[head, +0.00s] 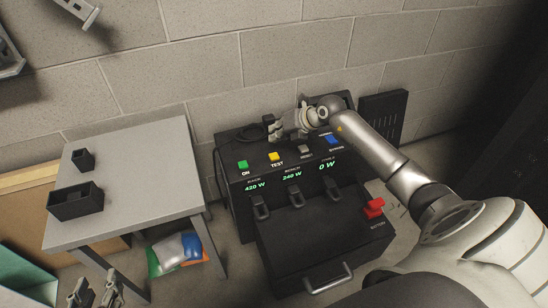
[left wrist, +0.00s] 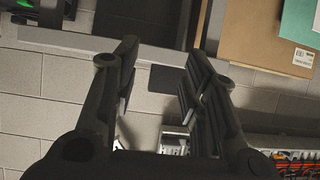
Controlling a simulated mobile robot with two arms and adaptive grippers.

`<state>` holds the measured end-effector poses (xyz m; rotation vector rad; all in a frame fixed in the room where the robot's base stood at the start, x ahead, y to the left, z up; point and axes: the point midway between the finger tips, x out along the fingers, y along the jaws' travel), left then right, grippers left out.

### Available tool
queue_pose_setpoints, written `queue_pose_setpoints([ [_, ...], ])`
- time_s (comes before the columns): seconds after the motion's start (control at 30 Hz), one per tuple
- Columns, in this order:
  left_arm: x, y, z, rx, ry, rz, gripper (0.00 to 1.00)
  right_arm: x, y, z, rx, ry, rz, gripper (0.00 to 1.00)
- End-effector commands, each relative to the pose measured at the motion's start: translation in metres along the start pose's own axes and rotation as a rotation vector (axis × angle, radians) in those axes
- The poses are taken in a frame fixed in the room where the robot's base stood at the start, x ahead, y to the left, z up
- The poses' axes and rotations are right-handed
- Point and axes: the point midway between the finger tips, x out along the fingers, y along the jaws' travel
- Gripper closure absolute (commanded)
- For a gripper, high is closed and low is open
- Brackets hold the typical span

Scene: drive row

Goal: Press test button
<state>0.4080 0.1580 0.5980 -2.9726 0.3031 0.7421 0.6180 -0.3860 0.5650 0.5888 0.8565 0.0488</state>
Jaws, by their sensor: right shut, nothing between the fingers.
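The yellow TEST button (head: 275,156) is on the sloping top of a black control unit (head: 235,190), between the green ON button (head: 243,165) and a grey button (head: 305,150). My right gripper (head: 274,128) is shut and empty. In the head view it shows just behind the yellow button, with a small gap in the picture; its height above the panel is hard to judge. My left gripper (head: 96,287) is low at the bottom left, in front of the grey table. The left wrist view shows its fingers (left wrist: 160,60) apart with nothing between them.
A blue button (head: 333,139) is at the panel's right. A grey table (head: 150,160) with two dark bins stands left. A block wall (head: 200,70) is close behind.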

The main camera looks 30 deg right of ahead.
Motion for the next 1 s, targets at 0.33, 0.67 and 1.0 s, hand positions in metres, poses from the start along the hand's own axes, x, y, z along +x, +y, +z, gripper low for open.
queue_pose_setpoints([
  [0.33, 0.003, 0.007, -0.052, 0.0, 0.272, 0.016, 0.6, 0.009, -0.006, -0.007, 0.0, 0.0, 0.0, 1.0],
  [0.67, -0.011, 0.014, -0.099, -0.004, 0.533, 0.032, 0.6, 0.018, -0.013, -0.014, 0.0, 0.001, 0.0, 1.0],
  [1.0, -0.034, 0.019, -0.135, -0.01, 0.766, 0.045, 0.6, 0.031, -0.022, -0.022, 0.0, 0.0, 0.0, 1.0],
])
